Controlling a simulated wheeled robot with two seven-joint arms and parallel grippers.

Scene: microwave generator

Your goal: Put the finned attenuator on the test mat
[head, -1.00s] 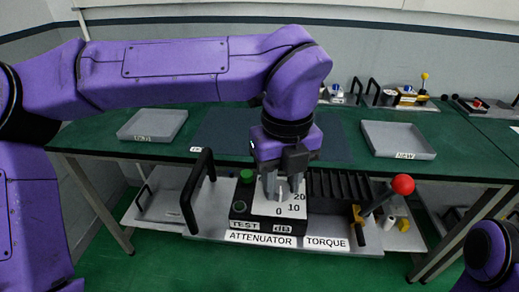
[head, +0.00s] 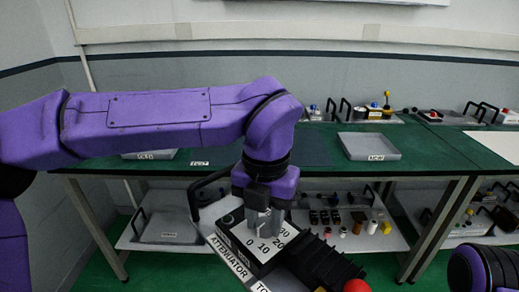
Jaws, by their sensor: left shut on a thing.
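The finned attenuator (head: 318,262) is a black block with fins on its right half and a white dial plate numbered 0 to 30. It sits at an angle above a grey board lettered ATTENUATOR (head: 228,256). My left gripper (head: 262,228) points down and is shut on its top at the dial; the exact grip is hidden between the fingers. I cannot tell whether the block touches the board. The test mat (head: 312,150) is a dark rectangle on the green table, behind my gripper and partly hidden by my arm. My right gripper is out of view.
A grey tray (head: 370,146) stands right of the mat, and another (head: 150,155) stands left, mostly behind my arm. A black handle (head: 196,190) rises from the board; a red knob (head: 356,286) is at the bottom edge. Small parts lie on the lower shelf (head: 395,243).

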